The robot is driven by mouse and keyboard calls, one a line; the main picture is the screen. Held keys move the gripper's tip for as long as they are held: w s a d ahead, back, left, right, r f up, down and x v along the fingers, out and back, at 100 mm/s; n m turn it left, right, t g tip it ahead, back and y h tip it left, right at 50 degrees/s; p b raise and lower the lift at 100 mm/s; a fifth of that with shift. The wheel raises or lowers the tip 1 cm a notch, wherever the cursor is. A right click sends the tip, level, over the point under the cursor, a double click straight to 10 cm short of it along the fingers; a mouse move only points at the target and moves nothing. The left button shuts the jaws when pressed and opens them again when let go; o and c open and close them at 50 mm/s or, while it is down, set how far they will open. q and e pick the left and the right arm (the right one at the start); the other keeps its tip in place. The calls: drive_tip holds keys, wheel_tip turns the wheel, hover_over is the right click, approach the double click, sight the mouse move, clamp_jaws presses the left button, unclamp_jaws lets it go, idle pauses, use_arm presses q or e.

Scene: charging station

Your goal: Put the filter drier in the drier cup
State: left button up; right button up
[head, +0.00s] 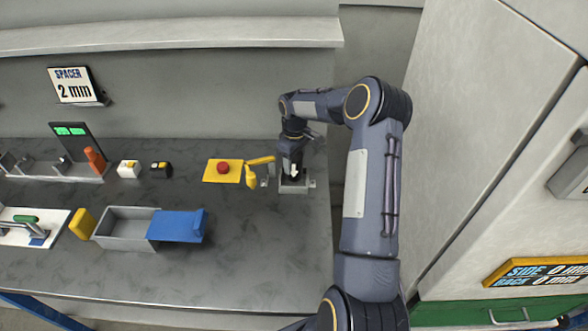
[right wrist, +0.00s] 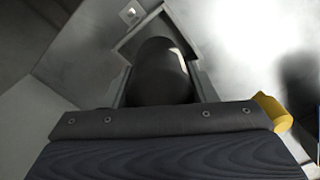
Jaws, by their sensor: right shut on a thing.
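My right gripper (head: 292,166) reaches down at the right end of the counter, shut on the filter drier. In the right wrist view the drier is a dark, round-ended cylinder (right wrist: 160,72) just beyond the dark gripper edge. A grey square-walled holder, which looks like the drier cup (head: 296,188), stands directly below the gripper. Its walls (right wrist: 205,82) surround the drier's outline in the right wrist view. I cannot tell how deep the drier sits or whether it touches the bottom. My left gripper is out of view.
A yellow lever (head: 262,161) and a red button on a yellow plate (head: 223,169) stand close left of the holder. A grey bin (head: 122,228) with a blue lid (head: 177,225) is further left. The counter's front right is clear. A tall grey cabinet (head: 480,130) stands right.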

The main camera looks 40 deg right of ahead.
sight(294, 167)
drive_tip(key=shift+f+b, duration=0.75)
drive_tip(key=shift+f, duration=0.85)
drive_tip(key=shift+f, duration=0.25)
drive_tip(key=o, duration=1.1)
drive_tip(key=shift+r, duration=0.15)
